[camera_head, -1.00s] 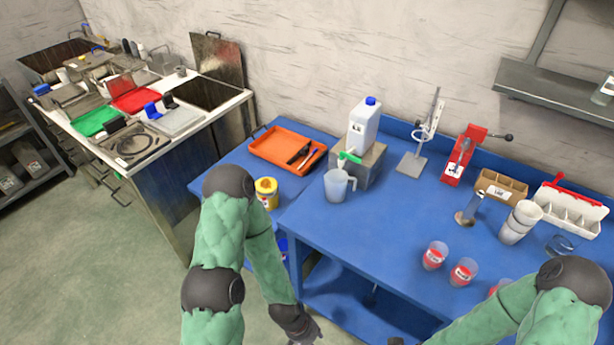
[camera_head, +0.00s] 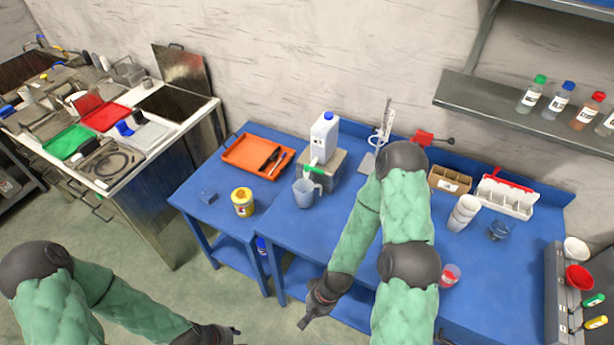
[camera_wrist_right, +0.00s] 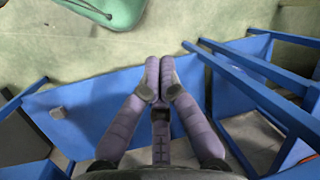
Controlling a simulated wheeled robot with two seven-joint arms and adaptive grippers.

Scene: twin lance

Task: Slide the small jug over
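The small jug (camera_head: 304,194) is a translucent grey-blue pitcher with a handle. It stands upright on the blue table (camera_head: 270,215), in front of the green tap of a white canister (camera_head: 323,140). My right gripper (camera_head: 305,318) hangs in front of the table's front edge, below and apart from the jug. In the right wrist view my right gripper's fingers (camera_wrist_right: 160,68) are together with nothing seen between them. My left gripper (camera_head: 232,331) is at the bottom of the head view, over the floor and away from the table; its fingers are too small to judge.
A yellow tin (camera_head: 243,203) stands left of the jug, with an orange tray (camera_head: 236,153) behind it. The canister rests on a grey block (camera_head: 330,170). My right arm hides part of the table.

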